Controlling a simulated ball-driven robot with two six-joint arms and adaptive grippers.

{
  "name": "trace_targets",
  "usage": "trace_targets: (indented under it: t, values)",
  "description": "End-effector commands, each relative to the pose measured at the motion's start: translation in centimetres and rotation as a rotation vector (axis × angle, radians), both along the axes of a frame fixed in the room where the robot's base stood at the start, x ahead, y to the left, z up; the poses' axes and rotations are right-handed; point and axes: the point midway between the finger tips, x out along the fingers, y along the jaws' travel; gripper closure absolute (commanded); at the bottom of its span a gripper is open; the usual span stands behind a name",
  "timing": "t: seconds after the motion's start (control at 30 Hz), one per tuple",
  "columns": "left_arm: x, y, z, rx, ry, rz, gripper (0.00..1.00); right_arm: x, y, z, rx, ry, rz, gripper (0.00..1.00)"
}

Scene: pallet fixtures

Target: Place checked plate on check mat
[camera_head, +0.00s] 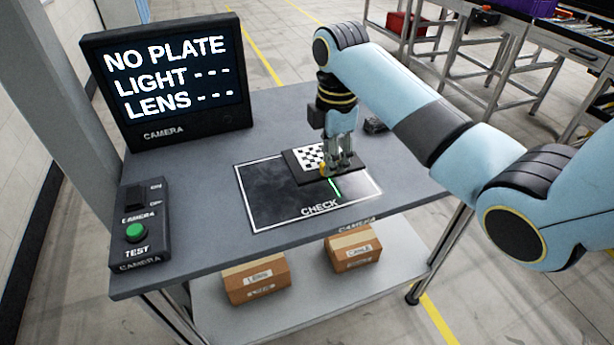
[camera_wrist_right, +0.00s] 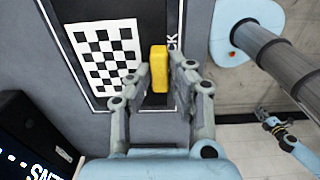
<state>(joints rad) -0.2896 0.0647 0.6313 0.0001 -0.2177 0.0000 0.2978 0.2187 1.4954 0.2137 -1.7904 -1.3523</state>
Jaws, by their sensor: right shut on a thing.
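The checked plate (camera_head: 309,157) is a dark plate with a black-and-white checker pattern, which also shows in the right wrist view (camera_wrist_right: 104,58). My right gripper (camera_head: 340,168) is shut on its yellow handle (camera_wrist_right: 158,68). The check mat (camera_head: 265,205) is a dark rectangle with a white outline and the word CHECK. The plate is over the mat's back right part and overlaps its back edge in the head view. I cannot tell whether it touches the mat. My left gripper (camera_wrist_right: 268,119) shows small at the right of the wrist view, its jaws unclear.
A monitor (camera_head: 170,85) reading NO PLATE stands at the back left of the grey table (camera_head: 205,240). A control box with a green button (camera_head: 137,232) sits at the left. Two cardboard boxes (camera_head: 257,280) are on the lower shelf.

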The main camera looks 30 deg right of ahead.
Motion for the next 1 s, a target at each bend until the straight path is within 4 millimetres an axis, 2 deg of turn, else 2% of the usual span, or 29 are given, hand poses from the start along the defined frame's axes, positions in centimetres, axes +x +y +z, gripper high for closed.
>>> trace_targets:
  t: [0.1, 0.27, 0.4, 0.6, 0.97, 1.0]
  values:
    - [-0.2, 0.7, 0.1, 0.009, 0.005, -0.003, 1.0, 2.0, 1.5, -1.3, 0.003, -0.001, 0.001, 1.0]
    - [-1.2, 1.6, 0.1, 0.019, 0.02, -0.005, 1.0, 3.2, 2.3, -2.3, 0.0, -0.002, 0.0, 1.0]
    - [-1.9, 1.7, 0.3, 0.021, 0.031, -0.005, 1.0, 3.2, 2.4, -3.6, -0.002, 0.001, 0.0, 1.0]
    - [-1.9, 1.5, 0.4, 0.018, 0.031, -0.004, 1.0, 3.2, 2.4, -6.2, -0.001, -0.001, 0.001, 1.0]
    - [-1.4, 1.0, 0.3, 0.012, 0.023, -0.003, 1.0, 3.2, 2.4, -6.7, -0.001, -0.002, 0.001, 1.0]
    - [-1.4, 1.0, 0.3, 0.012, 0.022, -0.003, 1.0, 3.2, 2.4, -6.7, -0.001, -0.001, 0.001, 0.77]
